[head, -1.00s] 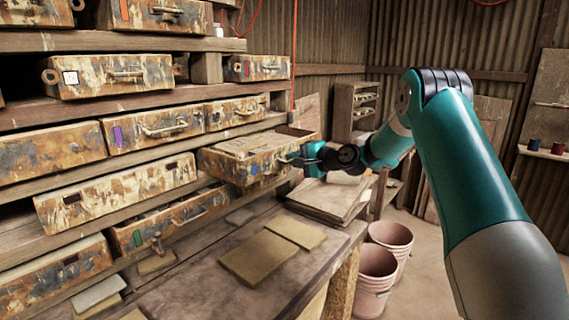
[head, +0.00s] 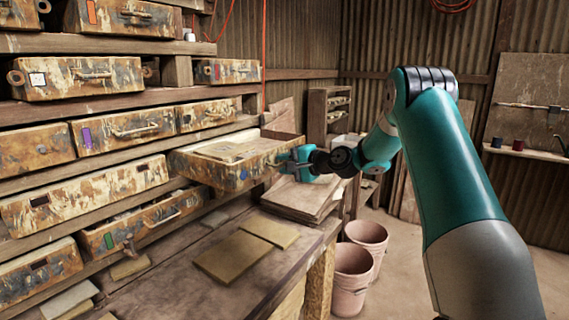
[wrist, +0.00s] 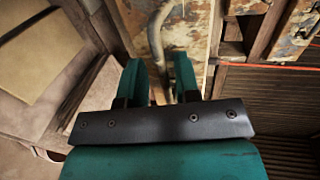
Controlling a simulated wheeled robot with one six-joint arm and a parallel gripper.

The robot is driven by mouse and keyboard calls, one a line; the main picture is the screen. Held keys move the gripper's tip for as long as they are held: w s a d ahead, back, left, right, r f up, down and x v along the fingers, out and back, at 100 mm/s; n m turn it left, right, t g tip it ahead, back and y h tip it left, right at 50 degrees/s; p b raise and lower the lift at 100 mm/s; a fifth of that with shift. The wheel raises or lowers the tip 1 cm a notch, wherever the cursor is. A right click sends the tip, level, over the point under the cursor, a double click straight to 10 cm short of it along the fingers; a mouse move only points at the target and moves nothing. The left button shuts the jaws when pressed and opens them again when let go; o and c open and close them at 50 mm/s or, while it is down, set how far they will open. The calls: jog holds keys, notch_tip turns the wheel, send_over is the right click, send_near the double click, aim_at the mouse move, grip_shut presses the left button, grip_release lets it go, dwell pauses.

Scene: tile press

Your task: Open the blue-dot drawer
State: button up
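The blue-dot drawer (head: 218,178) is a worn, paint-flecked box in the shelf's right column. It stands well out of its slot, and its top shows flat pale contents. Its blue dot (head: 245,173) is on the front, left of the handle. My gripper (head: 283,161) is at the right part of the drawer's front. In the wrist view, the curved metal handle (wrist: 155,35) runs between the two teal fingers of my gripper (wrist: 160,75), which are closed around it. The exact contact is partly hidden by the gripper's body.
Other drawers, one with a green mark (head: 109,241) and one with a purple mark (head: 87,137), sit in the shelf at left. Flat tiles (head: 232,257) lie on the bench below. Pink buckets (head: 352,279) stand on the floor at right. Stacked boards (head: 300,198) lie below my gripper.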

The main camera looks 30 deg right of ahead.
jog(key=shift+w+r, duration=0.1)
jog(key=b+v, duration=0.4)
jog(key=v, duration=1.3)
jog(key=shift+b, duration=0.4)
jog(key=shift+d, duration=0.1)
jog(key=s+a+f+n+g+y, duration=0.15)
jog(key=a+n+g, duration=0.3)
jog(key=a, duration=0.75)
jog(key=s+a+f+n+g+y, duration=0.1)
jog(key=s+a+n+g, duration=0.3)
jog(key=a, duration=0.9)
jog(key=s+a+f+n+g+h, duration=0.2)
jog(key=s+a+n, duration=0.4)
jog(key=s, duration=0.4)
jog(key=s+a+f+n+g+h, duration=0.2)
jog(key=s+a+f+n+g, duration=0.1)
jog(key=s, duration=0.7)
jog(key=a+n+g, duration=0.1)
jog(key=a+n, duration=0.1)
jog(key=n, duration=0.1)
jog(key=shift+s+a+f, duration=0.2)
jog(key=shift+s+a, duration=0.1)
jog(key=shift+a, duration=0.05)
